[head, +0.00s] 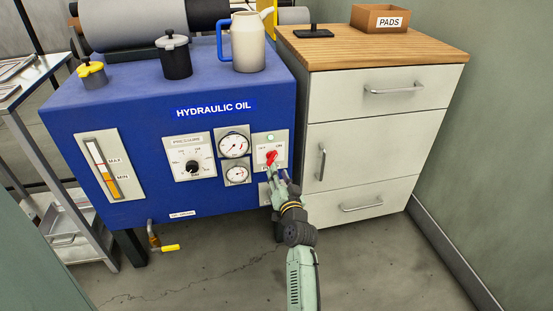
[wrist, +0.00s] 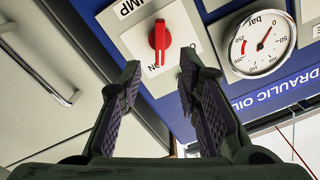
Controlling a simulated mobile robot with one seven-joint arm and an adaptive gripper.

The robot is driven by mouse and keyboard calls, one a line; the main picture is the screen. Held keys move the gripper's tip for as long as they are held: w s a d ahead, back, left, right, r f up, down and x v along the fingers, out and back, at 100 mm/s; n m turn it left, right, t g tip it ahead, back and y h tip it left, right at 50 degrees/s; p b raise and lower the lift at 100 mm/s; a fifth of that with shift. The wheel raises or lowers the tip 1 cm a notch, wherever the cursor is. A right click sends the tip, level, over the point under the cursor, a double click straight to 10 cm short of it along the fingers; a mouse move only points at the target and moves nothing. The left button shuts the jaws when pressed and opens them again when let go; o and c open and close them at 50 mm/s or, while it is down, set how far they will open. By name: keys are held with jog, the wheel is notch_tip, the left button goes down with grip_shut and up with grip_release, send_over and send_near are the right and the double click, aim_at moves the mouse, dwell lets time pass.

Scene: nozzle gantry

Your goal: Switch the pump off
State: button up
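The red pump switch (head: 271,157) sits on a white plate on the right end of the blue hydraulic oil tank's front. OFF is printed at its upper left and ON at its upper right. In the wrist view the red handle (wrist: 160,38) shows from close by, its end pointing at the ON lettering. My gripper (head: 272,170) is in front of the plate, just below the switch in the head view. In the wrist view my gripper (wrist: 160,62) is open and empty, one finger on each side of the handle's line; contact is not visible.
Two pressure gauges (head: 234,146) and a black pressure knob (head: 192,167) are left of the switch. A pale green lamp (head: 270,138) is above it. A drawer cabinet (head: 375,135) with protruding handles stands close on the right. A yellow-handled valve (head: 168,247) hangs below the tank.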

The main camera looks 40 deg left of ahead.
aim_at(274, 159)
jog(key=x, duration=0.7)
jog(key=shift+w+a, duration=0.2)
jog(key=shift+a, duration=0.05)
jog(key=shift+c, duration=0.2)
grip_shut()
